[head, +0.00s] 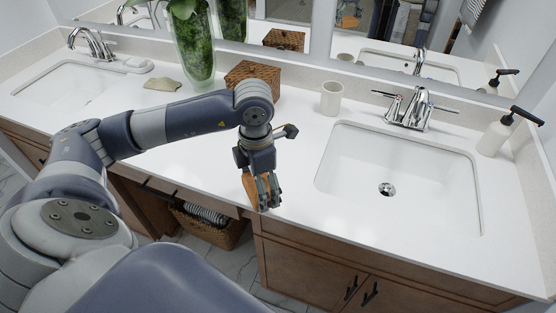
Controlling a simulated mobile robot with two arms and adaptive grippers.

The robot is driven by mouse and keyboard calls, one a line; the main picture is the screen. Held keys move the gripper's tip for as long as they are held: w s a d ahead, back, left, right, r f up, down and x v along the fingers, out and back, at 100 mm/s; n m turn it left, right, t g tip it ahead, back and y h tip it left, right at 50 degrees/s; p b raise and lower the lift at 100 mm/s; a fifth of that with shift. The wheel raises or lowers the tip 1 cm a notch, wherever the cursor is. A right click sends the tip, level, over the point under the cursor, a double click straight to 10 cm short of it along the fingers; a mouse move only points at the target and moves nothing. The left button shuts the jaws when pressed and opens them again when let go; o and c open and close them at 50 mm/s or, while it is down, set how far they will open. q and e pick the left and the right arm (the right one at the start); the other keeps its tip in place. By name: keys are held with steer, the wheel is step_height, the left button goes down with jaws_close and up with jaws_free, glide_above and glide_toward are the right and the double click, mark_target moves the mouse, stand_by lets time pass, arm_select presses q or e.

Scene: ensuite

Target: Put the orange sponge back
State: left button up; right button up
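The orange sponge (250,189) is at the front edge of the white counter, left of the right-hand sink. My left gripper (268,202) points down there, with its fingers closed against the sponge and partly hiding it. The sponge stands on edge in the fingers. I cannot tell whether its lower end touches the counter. My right gripper is out of view.
A white cup (331,98), faucet (408,108) and soap dispenser (496,136) stand around the right sink (420,178). A woven box (253,78), green vase (194,50) and beige item (162,85) are farther back. Counter between the sinks is mostly clear.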

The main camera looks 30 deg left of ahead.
arm_select(q)
steer(key=p, duration=0.4)
glide_above(279, 169)
steer(key=shift+s+d+f, duration=0.15)
steer(key=shift+s+f, duration=0.25)
steer(key=shift+f, duration=0.1)
steer(key=shift+w+f, duration=0.15)
steer(key=shift+w, duration=0.35)
steer(key=shift+f, duration=0.4)
step_height(279, 169, down, 2)
steer(key=shift+f+p, duration=0.1)
steer(key=shift+p, duration=0.7)
steer(key=shift+f, duration=0.25)
steer(key=shift+f+b, duration=0.15)
steer(key=shift+b, duration=0.15)
steer(key=o, duration=0.9)
steer(key=shift+c, duration=0.2)
